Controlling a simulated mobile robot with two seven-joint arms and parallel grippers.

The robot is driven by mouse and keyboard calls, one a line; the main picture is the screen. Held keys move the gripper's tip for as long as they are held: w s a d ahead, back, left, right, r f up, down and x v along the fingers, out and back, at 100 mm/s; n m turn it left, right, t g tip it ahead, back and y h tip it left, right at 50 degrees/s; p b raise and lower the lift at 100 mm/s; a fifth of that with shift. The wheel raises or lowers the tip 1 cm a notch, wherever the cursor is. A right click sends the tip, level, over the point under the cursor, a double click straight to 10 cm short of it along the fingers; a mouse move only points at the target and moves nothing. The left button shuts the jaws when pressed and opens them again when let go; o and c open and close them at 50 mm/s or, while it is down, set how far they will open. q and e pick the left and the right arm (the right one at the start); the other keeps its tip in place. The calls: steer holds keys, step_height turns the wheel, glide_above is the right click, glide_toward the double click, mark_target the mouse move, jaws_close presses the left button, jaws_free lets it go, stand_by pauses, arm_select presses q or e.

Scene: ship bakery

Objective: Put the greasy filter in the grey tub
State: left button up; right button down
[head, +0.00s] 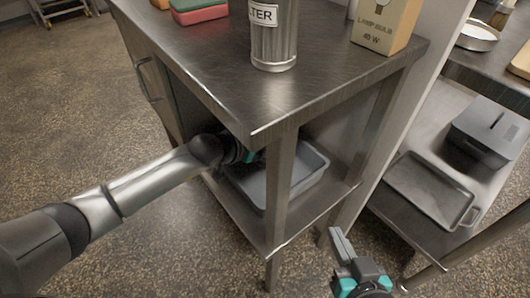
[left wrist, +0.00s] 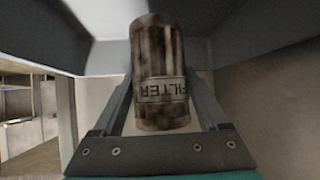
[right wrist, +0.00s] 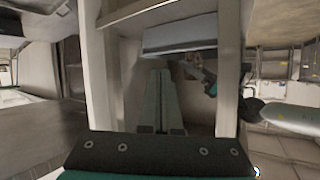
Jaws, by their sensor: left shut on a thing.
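The greasy filter (left wrist: 160,70), a brown-stained cylinder with an upside-down FILTER label, is between the fingers of my left gripper (left wrist: 160,100), which is shut on it. In the head view my left gripper (head: 250,156) reaches under the steel table top, by the grey tub (head: 308,172) on the lower shelf. The table hides the held filter there. The tub also shows in the right wrist view (right wrist: 180,36), close to the left gripper; the exact gap is unclear. My right gripper (head: 342,246) is shut and empty, low in front of the table.
A clean filter (head: 273,35) stands on the table top (head: 230,65) beside a lamp bulb box (head: 386,22) and coloured sponges (head: 198,12). The table leg (head: 279,190) stands before the tub. A grey tray (head: 430,190) and a dark lidded box (head: 488,132) are on the right shelf.

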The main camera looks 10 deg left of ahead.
arm_select(q)
steer(key=shift+f+b, duration=0.55)
steer(key=shift+f, duration=0.4)
steer(key=shift+f+b, duration=0.3)
steer(key=shift+f, duration=0.35)
arm_select(e)
steer(key=shift+s+a+r+m+t+y, duration=0.2)
steer(key=shift+a+r+t+y, duration=0.15)
steer(key=shift+a+r+t, duration=0.35)
steer(key=shift+s+a+r+m+t+y, duration=0.15)
steer(key=shift+a+r+t+y, duration=0.2)
steer(key=shift+t, duration=0.55)
arm_select(q)
steer(key=shift+f, duration=0.1)
arm_select(e)
steer(key=shift+f, duration=0.15)
arm_select(q)
steer(key=o, duration=1.6)
steer(key=shift+f, duration=0.15)
arm_select(e)
steer(key=shift+a, duration=0.1)
